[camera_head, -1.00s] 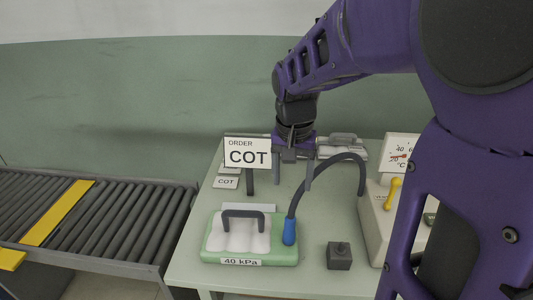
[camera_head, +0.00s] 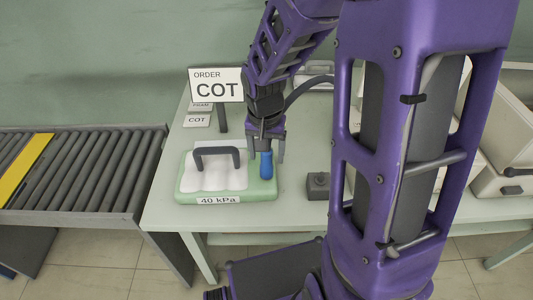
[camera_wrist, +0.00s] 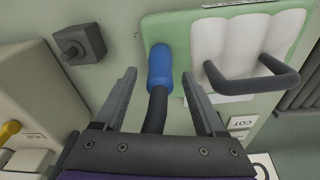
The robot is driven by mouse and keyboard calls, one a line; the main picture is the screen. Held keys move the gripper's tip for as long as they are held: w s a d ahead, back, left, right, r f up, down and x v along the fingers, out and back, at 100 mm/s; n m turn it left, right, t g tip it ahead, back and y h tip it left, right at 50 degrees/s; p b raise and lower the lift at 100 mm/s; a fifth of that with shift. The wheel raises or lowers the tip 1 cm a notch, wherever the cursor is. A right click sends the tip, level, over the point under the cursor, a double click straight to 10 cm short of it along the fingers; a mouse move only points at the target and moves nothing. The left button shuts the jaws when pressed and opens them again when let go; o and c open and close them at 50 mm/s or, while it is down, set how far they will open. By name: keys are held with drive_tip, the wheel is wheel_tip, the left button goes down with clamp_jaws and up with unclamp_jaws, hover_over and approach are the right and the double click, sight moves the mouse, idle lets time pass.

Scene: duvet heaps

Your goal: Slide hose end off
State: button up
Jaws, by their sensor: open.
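The hose end is a blue sleeve (camera_head: 266,164) on a black hose, seated at the right side of a green tray (camera_head: 262,191) labelled 40 kPa. In the wrist view the blue sleeve (camera_wrist: 160,68) meets the green tray, and the black hose (camera_wrist: 155,110) runs back between my fingers. My gripper (camera_head: 267,156) is over the sleeve. In the wrist view my gripper (camera_wrist: 158,75) is open, with one finger on each side of the hose and sleeve and gaps on both sides. White padded lobes (camera_head: 216,170) and a dark handle (camera_head: 217,152) sit on the tray.
A small dark block with a knob (camera_head: 318,185) stands right of the tray. An ORDER COT sign (camera_head: 217,86) stands behind it. A roller conveyor (camera_head: 85,170) lies left of the table (camera_head: 170,212). White bins (camera_head: 500,165) are at the right.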

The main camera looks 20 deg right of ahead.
drive_tip(key=shift+c, duration=0.2)
clamp_jaws()
idle(0.3)
drive_tip(key=shift+r+p, duration=1.95)
drive_tip(key=shift+r, duration=0.75)
